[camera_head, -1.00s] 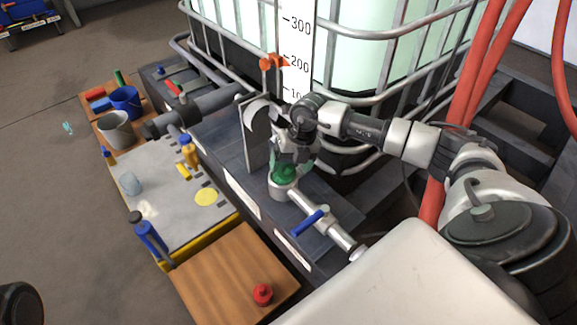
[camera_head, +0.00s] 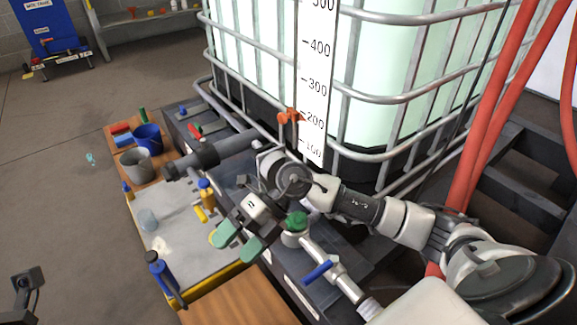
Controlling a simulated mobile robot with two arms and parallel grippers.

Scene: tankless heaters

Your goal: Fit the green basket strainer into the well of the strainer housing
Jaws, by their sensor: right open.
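The green basket strainer (camera_head: 296,220) sits at the mouth of the strainer housing (camera_head: 292,239). Its green top shows above the rim; how deep it sits in the well is hidden. The housing is a pale upright cup on a pipe with a blue valve handle (camera_head: 317,272). My right gripper (camera_head: 240,240) is open and empty, with green finger pads spread apart. It is to the left of the housing in the picture, apart from the strainer. My left gripper's fingers are not in view; a dark part shows at the lower left edge.
A large caged tank (camera_head: 390,120) with a level scale (camera_head: 316,60) stands behind. A grey pipe (camera_head: 215,152) juts out left of my right wrist.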

